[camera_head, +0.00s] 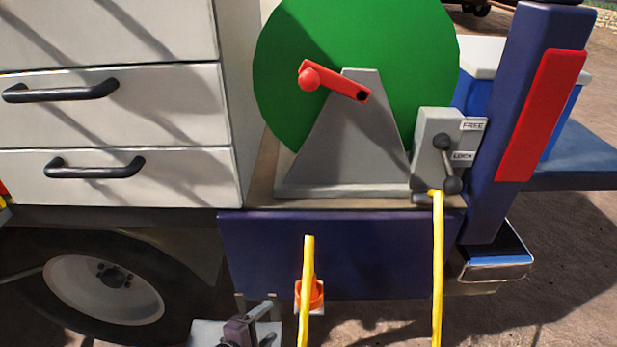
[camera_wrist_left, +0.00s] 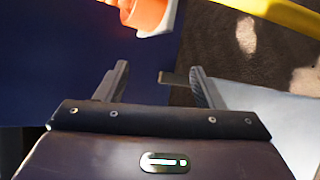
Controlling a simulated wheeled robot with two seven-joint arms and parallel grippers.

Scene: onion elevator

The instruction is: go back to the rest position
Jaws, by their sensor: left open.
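My left gripper (camera_head: 266,323) is at the bottom of the head view, in front of and below the blue truck panel (camera_head: 260,255). Its two fingers stand apart with nothing between them in the left wrist view (camera_wrist_left: 159,72). An orange fitting (camera_head: 318,294) with a white base is on the panel, to the right of the gripper and apart from it. It also shows at the top of the left wrist view (camera_wrist_left: 143,14). A yellow hose (camera_head: 307,270) passes in front of the fitting. My right gripper is not in view.
A green reel (camera_head: 420,60) with a red crank (camera_head: 335,81) stands on the truck bed. A lever box (camera_head: 431,135) marked FREE and LOCK is beside it. A second yellow hose (camera_head: 437,270) hangs at the right. White drawers (camera_head: 150,105) and a wheel (camera_head: 100,290) are at the left.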

